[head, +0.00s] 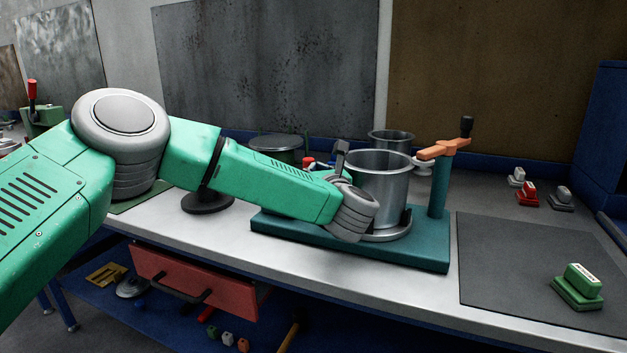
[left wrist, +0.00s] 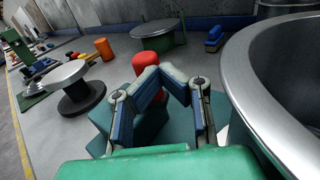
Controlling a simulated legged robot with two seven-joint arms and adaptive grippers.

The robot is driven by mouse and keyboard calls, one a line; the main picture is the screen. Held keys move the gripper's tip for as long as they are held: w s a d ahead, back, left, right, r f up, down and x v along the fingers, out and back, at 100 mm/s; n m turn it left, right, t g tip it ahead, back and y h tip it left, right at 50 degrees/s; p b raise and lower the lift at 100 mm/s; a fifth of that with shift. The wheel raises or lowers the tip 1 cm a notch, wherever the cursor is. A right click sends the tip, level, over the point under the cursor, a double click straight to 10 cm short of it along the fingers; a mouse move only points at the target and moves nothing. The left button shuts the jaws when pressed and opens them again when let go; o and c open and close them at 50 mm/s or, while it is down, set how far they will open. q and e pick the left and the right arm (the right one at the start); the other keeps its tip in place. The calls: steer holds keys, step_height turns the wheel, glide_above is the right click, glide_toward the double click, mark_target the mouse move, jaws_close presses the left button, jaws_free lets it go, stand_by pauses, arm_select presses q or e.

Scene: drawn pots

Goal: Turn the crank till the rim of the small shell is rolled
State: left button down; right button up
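A grey metal shell (head: 376,178) stands upright on a teal crank machine (head: 290,228). A second shell (head: 391,138) stands behind it. The crank (head: 440,149) has an orange arm and a black knob (head: 466,126), at the right of the machine on a teal post. My left gripper (left wrist: 158,78) is at the left side of the near shell, mostly hidden behind my wrist in the head view. Its fingertips meet in the left wrist view. A red knob (left wrist: 151,64) shows just beyond them; I cannot tell whether they touch it. The shell's rim (left wrist: 245,95) curves close at right. My right gripper is not in view.
A dark mat (head: 530,258) with a green stamp-like block (head: 579,284) lies at right. Small red and grey blocks stand behind it. A red drawer (head: 190,282) hangs open below.

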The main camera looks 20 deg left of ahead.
arm_select(q)
steer(key=shift+w+a+f, duration=0.1)
steer(key=shift+w+a, duration=0.15)
steer(key=shift+a, duration=0.3)
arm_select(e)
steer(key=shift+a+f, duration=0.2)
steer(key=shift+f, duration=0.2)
arm_select(q)
steer(key=shift+d, duration=0.15)
steer(key=v, duration=1.2)
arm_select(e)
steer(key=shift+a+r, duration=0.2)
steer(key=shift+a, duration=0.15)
arm_select(q)
steer(key=c, duration=2.2)
jaws_free()
steer(key=shift+d, duration=0.15)
